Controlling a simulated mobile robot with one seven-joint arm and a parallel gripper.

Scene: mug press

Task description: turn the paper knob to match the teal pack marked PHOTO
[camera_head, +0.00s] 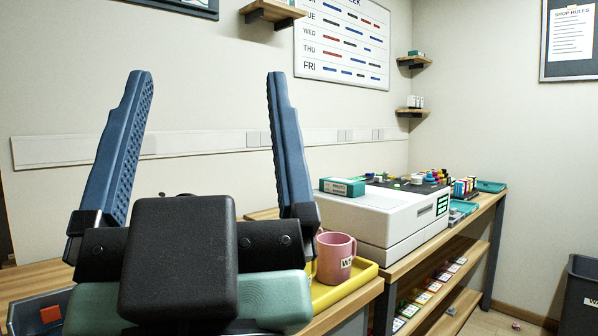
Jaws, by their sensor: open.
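My gripper (207,78) fills the left foreground with two upright blue fingers. They are wide apart, with nothing between them. A teal pack (342,187) lies on the near left part of the white press machine's (385,215) top; its marking is too small to read. A pale round knob-like part (417,179) shows on the dark top panel. I cannot tell whether it is the paper knob, and no knob setting is legible. My gripper appears nearer the camera than the machine and to its left.
A pink mug (336,256) stands in a yellow tray (368,274), left of the machine. Several coloured bottles (464,187) and teal trays (490,186) are on the wooden bench (484,203) behind. A dark bin (580,295) stands at right.

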